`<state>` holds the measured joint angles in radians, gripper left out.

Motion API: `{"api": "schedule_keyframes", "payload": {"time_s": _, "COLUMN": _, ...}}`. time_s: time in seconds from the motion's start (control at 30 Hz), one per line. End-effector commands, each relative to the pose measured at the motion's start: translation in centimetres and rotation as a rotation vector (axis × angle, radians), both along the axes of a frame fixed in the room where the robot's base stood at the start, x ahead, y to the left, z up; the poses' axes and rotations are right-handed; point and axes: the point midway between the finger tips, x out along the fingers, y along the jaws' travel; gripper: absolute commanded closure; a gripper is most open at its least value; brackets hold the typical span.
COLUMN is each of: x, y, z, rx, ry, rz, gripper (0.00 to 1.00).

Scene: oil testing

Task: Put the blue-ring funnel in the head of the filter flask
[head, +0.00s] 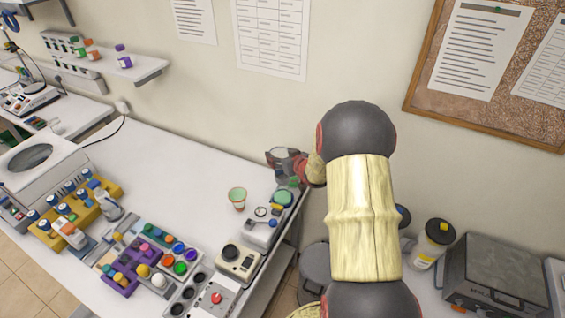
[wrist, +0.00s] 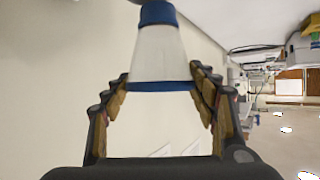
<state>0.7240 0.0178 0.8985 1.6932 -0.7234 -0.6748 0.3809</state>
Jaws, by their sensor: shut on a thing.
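In the wrist view, a white tapered piece with blue bands, which I take for the blue-ring funnel (wrist: 158,52), sits between the fingertips of my gripper (wrist: 160,76). The fingers are closed against its sides. Its wider blue-banded end faces the palm, and its narrower blue end points away and is cut by the picture's top edge. In the head view, my gripper (head: 284,160) is above the far right end of the white bench, partly hidden by my arm. The funnel cannot be made out there. I cannot clearly identify the filter flask in either view.
A green-rimmed cup (head: 237,196) stands on the white bench (head: 165,165). Near it are a green-topped device (head: 283,198) and a beige device with a dark knob (head: 238,262). Coloured caps fill a purple rack (head: 118,284). The bench's middle is clear.

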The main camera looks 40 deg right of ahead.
Motion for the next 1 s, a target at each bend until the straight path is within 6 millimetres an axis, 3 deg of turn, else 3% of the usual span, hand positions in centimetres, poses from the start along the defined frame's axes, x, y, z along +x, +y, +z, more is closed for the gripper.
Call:
{"api": "schedule_keyframes", "payload": {"time_s": 0.17, "x": -0.2, "y": -0.7, "z": -0.9, "rx": 0.001, "ry": 0.001, "rz": -0.001, "gripper": 0.67}}
{"api": "schedule_keyframes", "payload": {"time_s": 0.4, "x": -0.2, "y": -1.0, "z": -4.0, "rx": 0.000, "ry": 0.000, "rz": 0.000, "gripper": 0.67}}
{"api": "schedule_keyframes", "payload": {"time_s": 0.63, "x": -0.2, "y": -0.9, "z": -4.2, "rx": -0.001, "ry": -0.002, "rz": 0.001, "gripper": 0.67}}
{"api": "schedule_keyframes", "payload": {"time_s": 0.67, "x": -0.2, "y": -0.9, "z": -4.2, "rx": -0.001, "ry": -0.001, "rz": 0.001, "gripper": 0.40}}
{"api": "schedule_keyframes", "payload": {"time_s": 1.0, "x": -0.2, "y": -0.9, "z": -4.2, "rx": 0.000, "ry": -0.001, "rz": 0.000, "gripper": 0.23}}
